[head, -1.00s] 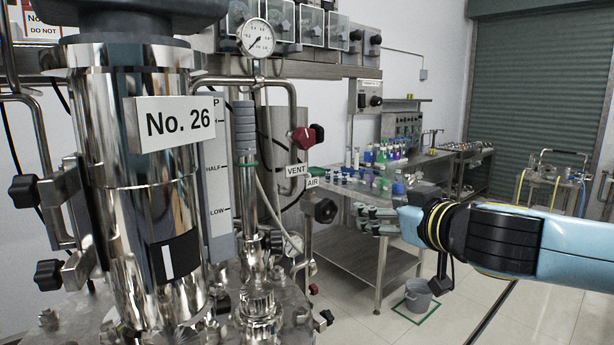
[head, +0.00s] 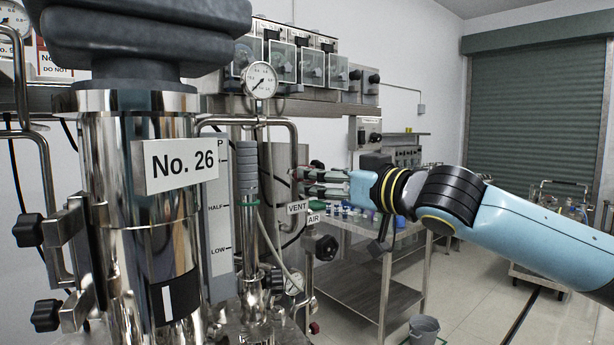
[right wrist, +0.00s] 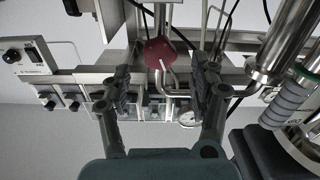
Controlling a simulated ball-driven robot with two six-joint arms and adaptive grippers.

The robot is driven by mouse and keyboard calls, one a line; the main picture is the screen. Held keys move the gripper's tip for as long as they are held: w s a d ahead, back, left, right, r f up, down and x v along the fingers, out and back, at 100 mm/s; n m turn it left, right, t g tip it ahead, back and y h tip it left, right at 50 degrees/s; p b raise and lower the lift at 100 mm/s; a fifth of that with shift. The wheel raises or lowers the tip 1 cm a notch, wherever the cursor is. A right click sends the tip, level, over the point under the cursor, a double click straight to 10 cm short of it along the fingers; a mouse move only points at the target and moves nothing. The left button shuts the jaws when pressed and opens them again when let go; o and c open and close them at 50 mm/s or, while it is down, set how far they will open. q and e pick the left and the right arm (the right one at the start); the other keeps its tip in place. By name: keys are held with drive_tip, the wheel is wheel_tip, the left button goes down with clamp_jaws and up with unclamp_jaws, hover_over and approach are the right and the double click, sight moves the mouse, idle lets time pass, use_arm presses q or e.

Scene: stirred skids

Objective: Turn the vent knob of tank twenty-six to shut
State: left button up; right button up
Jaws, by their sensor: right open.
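Tank twenty-six is the polished steel vessel at the left of the head view, with a "No. 26" plate (head: 180,164). A "VENT" label (head: 297,208) hangs on the pipework to its right, above the "AIR" label. The red vent knob (right wrist: 160,53) shows in the right wrist view, between and just past the fingertips, with a pale line on it. My right gripper (head: 308,182) is open beside the vent pipe and mostly covers the knob in the head view. Its spread fingers also show in the right wrist view (right wrist: 160,80). No finger clearly touches the knob. My left gripper is not in view.
A black air knob (head: 326,247) sits just below the gripper. A pressure gauge (head: 259,80) and a bent steel pipe (head: 293,150) stand close on the left. A steel bench (head: 365,285) is behind.

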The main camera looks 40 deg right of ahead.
drive_tip(key=shift+w+a+p, duration=0.2)
drive_tip(key=shift+w+p, duration=0.35)
drive_tip(key=shift+w, duration=2.1)
drive_tip(key=c, duration=1.2)
